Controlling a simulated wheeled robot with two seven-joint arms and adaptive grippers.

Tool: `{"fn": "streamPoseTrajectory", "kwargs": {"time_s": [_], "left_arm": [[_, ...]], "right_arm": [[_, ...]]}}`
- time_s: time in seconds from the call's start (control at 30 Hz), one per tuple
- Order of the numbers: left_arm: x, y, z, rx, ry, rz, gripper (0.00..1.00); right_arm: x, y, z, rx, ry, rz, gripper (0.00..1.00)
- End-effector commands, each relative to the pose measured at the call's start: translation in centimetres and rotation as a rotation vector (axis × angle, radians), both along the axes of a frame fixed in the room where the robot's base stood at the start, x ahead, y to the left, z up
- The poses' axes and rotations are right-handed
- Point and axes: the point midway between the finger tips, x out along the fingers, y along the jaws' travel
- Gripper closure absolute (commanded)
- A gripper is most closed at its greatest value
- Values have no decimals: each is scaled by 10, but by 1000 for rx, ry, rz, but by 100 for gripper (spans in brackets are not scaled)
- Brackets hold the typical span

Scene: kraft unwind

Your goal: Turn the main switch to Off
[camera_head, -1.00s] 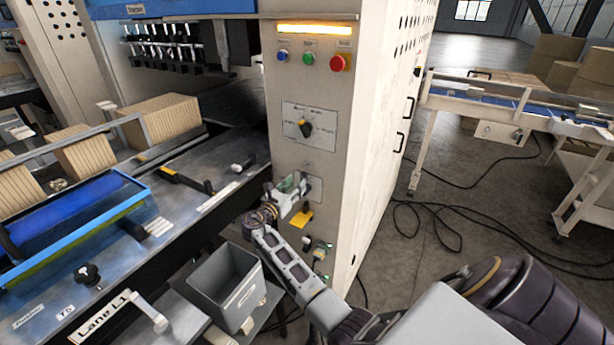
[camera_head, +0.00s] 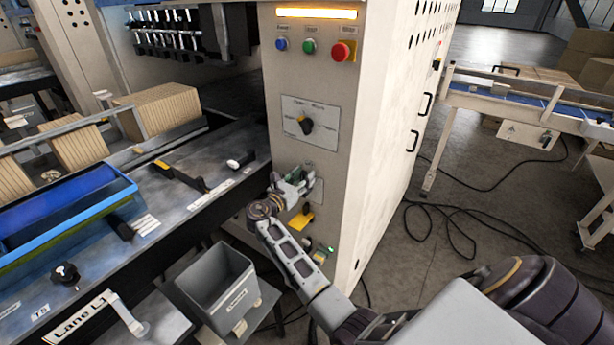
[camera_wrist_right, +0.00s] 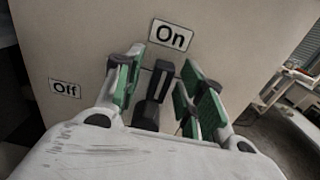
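The main switch (camera_wrist_right: 154,98) is a black handle in the right wrist view. Its tip points up towards the "On" label (camera_wrist_right: 172,35), and the "Off" label (camera_wrist_right: 65,88) sits to the left. My right gripper (camera_wrist_right: 163,82) is open, with one green-padded finger on each side of the handle. A gap shows at the left finger; whether the right finger touches cannot be told. In the head view the right gripper (camera_head: 305,182) is at the lower part of the cabinet front and hides the switch. My left gripper is not in view.
Above on the cabinet (camera_head: 385,130) are a black selector knob (camera_head: 305,124), blue, green and red buttons, and a lit bar. A yellow part (camera_head: 300,221) sits just below the gripper. A grey bin (camera_head: 218,288) and the machine bed lie left. Cables run on the floor right.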

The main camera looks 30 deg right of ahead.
Motion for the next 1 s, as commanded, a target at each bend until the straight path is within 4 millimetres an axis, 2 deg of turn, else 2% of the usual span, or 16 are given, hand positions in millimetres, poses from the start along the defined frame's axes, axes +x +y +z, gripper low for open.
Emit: {"fn": "streamPoseTrajectory", "kwargs": {"time_s": [0.47,0.77,1.0], "left_arm": [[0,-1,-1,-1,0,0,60],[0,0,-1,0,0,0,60],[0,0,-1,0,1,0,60]], "right_arm": [[-1,2,0,0,0,-1,61],[0,2,0,0,0,-1,98],[0,2,0,0,0,-1,100]]}}
